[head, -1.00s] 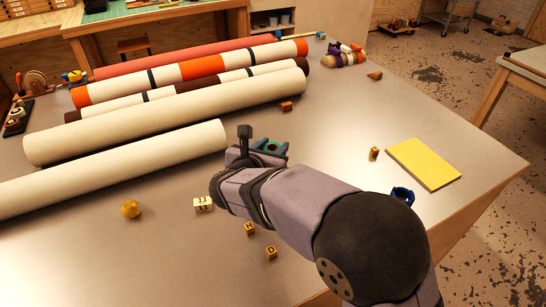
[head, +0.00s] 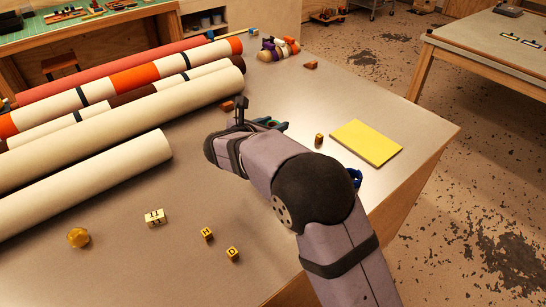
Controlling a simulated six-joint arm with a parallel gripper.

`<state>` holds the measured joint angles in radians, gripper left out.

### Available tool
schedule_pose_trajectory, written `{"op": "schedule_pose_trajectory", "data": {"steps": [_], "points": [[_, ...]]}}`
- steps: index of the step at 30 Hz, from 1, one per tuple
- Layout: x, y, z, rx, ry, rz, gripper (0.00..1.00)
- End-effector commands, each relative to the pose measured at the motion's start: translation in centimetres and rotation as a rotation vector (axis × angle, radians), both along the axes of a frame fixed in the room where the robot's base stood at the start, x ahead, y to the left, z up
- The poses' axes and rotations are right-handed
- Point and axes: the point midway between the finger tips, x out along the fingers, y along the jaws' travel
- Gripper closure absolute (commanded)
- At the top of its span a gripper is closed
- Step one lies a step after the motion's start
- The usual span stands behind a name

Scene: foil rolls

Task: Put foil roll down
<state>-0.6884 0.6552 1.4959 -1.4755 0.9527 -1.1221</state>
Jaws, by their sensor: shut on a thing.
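My gripper (head: 262,122) is over the middle of the grey table (head: 330,90), partly hidden behind my own wrist. It is shut on the foil roll (head: 271,122), of which only a small teal and green part shows beyond the wrist. I cannot tell from this view whether the foil roll touches the table.
Several long fabric rolls (head: 110,118) lie at the left. Small colourful bundles (head: 278,48) lie at the back.

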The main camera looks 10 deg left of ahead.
Motion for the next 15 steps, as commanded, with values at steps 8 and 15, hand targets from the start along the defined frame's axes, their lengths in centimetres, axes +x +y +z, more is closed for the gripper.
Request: {"op": "schedule_pose_trajectory", "data": {"steps": [8, 15], "points": [[0.2, -0.3, 1.6, 0.000, 0.000, -0.012, 0.88], [0.2, -0.2, -0.2, -0.004, 0.003, -0.009, 0.88]]}}
